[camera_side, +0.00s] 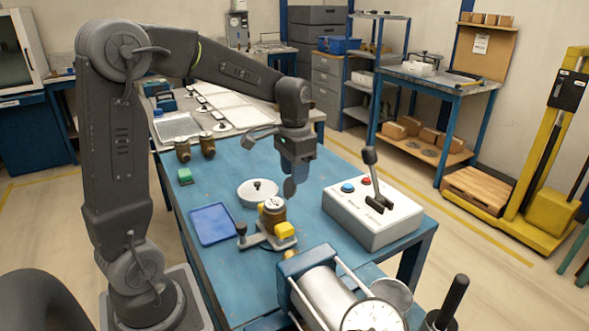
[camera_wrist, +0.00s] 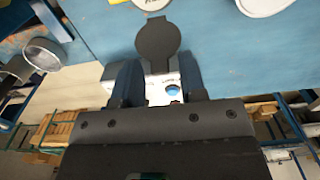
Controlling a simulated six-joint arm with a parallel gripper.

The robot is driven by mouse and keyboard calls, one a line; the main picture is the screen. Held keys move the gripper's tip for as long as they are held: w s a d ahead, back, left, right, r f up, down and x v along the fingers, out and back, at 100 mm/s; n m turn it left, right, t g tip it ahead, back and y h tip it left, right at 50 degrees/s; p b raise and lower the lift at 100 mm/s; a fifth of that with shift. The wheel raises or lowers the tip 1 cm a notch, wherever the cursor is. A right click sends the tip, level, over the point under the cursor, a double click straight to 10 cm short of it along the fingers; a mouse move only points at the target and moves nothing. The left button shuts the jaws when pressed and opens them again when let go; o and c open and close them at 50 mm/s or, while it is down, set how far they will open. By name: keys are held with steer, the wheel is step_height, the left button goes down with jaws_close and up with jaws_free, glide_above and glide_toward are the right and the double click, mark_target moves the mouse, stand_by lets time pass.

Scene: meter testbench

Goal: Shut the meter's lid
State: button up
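The meter (camera_side: 273,213) is a small brass-coloured body with a white dial, standing in a grey fixture on the blue bench. Its dial edge (camera_wrist: 150,3) shows at the top of the wrist view. A dark round lid (camera_wrist: 158,38) stands open beside the dial; it looks like the grey oval (camera_side: 290,188) in the side view. My gripper (camera_side: 297,168) is above and right of the meter, pointing down. In the wrist view its two fingers (camera_wrist: 158,80) are apart, with the lid ahead of the gap. Whether a finger touches the lid is unclear.
A white control box (camera_side: 372,215) with a lever and red and blue buttons stands right of the gripper. A round white dish (camera_side: 250,194) and a blue tray (camera_side: 212,225) lie left.

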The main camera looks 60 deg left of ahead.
mark_target(289, 188)
jaws_close()
steer(key=shift+s, duration=0.1)
steer(key=s+t, duration=0.2)
steer(key=t, duration=0.1)
steer(key=shift+r, duration=0.15)
steer(key=shift+s+t, duration=0.6)
steer(key=shift+t, duration=0.45)
steer(key=shift+s+t, duration=0.6)
steer(key=shift+t, duration=0.45)
steer(key=shift+s+f, duration=0.1)
steer(key=shift+f, duration=0.1)
